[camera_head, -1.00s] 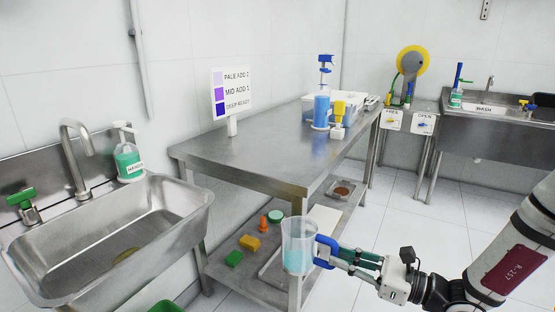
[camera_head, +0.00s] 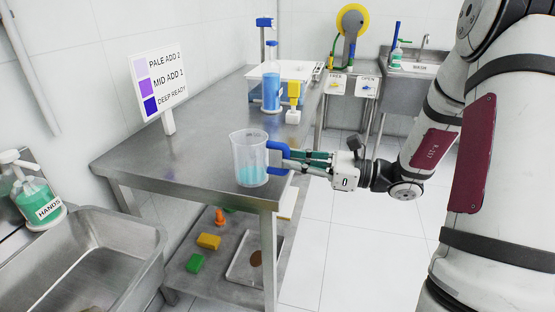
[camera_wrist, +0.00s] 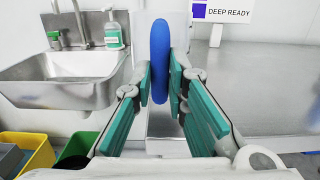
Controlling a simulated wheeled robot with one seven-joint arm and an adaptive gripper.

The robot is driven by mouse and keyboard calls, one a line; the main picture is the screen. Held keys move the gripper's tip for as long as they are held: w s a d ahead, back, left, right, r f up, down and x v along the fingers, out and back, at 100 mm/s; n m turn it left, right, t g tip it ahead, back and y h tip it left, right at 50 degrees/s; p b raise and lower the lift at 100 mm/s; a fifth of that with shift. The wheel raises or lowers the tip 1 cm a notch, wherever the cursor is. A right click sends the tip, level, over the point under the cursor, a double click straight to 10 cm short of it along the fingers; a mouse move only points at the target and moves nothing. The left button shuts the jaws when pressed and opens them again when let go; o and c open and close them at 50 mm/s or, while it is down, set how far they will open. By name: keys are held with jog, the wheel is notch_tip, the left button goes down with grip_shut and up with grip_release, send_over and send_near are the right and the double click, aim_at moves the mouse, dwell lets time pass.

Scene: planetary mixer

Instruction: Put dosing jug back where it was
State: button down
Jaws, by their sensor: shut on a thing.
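The dosing jug (camera_head: 251,160) is clear, upright and partly filled with light blue liquid. In the head view it is over the near end of the steel table (camera_head: 190,165). I cannot tell whether its base touches the tabletop. My gripper (camera_head: 288,156) comes in from the right and is shut on the jug's blue handle. In the wrist view the blue handle (camera_wrist: 160,62) stands between my teal finger pads (camera_wrist: 161,85). The jug's body is hard to make out there.
A sign (camera_head: 161,82) stands at the table's left edge. A blue bottle (camera_head: 271,80) and a yellow-topped item (camera_head: 293,100) stand toward the back. A sink (camera_head: 90,265) is at left. The lower shelf holds a green block (camera_head: 195,263) and a yellow block (camera_head: 209,241). The tabletop's middle is clear.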

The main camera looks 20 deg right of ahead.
jog(key=w, duration=0.8)
jog(key=shift+w+d+f+b, duration=0.2)
jog(key=shift+d+f+b, duration=0.1)
jog(key=shift+f+b, duration=0.45)
jog(key=shift+f, duration=1.4)
jog(key=c, duration=1.6)
grip_release()
jog(key=shift+f, duration=0.15)
